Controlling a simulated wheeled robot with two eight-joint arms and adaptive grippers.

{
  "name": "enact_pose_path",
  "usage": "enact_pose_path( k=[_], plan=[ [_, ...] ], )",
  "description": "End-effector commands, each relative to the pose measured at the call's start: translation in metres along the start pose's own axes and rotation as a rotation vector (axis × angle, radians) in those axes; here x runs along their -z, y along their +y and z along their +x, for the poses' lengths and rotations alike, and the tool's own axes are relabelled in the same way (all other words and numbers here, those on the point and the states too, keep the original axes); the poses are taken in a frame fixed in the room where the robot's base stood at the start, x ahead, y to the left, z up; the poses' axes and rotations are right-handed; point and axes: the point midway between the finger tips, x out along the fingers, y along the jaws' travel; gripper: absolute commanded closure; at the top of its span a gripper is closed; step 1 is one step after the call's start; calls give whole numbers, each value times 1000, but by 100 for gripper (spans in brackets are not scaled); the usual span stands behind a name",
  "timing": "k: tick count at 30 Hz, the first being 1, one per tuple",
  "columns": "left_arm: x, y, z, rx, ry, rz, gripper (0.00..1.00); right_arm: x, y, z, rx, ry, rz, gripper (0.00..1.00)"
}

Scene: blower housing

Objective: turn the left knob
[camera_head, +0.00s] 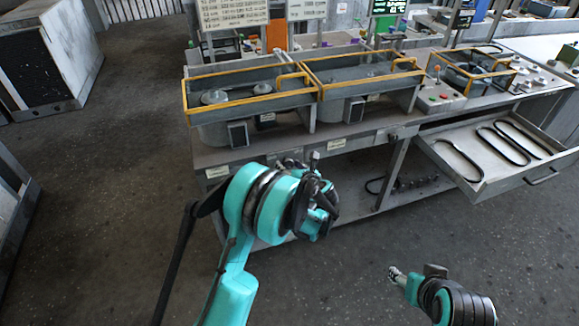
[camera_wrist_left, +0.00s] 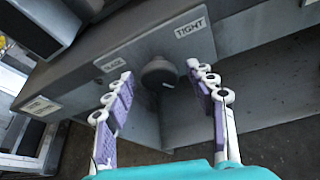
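A round dark grey knob (camera_wrist_left: 159,72) sits on a metal plate on the bench front, between a label reading TIGHT (camera_wrist_left: 189,28) and a second label (camera_wrist_left: 113,63) on its left. My left gripper (camera_wrist_left: 160,70) is open and empty in the left wrist view. Its fingers stand on either side of the knob, with visible gaps to both sides. I cannot tell how far the knob lies in depth from the fingertips. In the head view my left arm's wrist hides most of the gripper at the bench front. My right gripper (camera_head: 396,273) shows small at lower right, away from the bench; its fingers are unclear.
The workbench (camera_head: 250,148) carries yellow-edged frames (camera_head: 250,103) over blower parts. An open drawer (camera_head: 478,185) with black belts juts out at right. Open floor (camera_head: 110,220) lies left of the bench, with a cabinet (camera_head: 62,50) at upper left.

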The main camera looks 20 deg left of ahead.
Motion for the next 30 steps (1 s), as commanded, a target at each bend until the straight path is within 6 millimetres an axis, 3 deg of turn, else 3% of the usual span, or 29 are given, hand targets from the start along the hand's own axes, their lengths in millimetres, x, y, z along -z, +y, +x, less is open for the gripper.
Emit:
enact_pose_path(
  k=[11,24,30],
  plan=[
    [0,0,-9,1,0,0,43,0,0,0,0,0,0,43],
    [0,-1,-97,3,-1,1,43,0,0,0,0,0,0,43],
    [0,0,-118,1,-1,0,43,0,0,0,0,0,0,43]
  ],
)
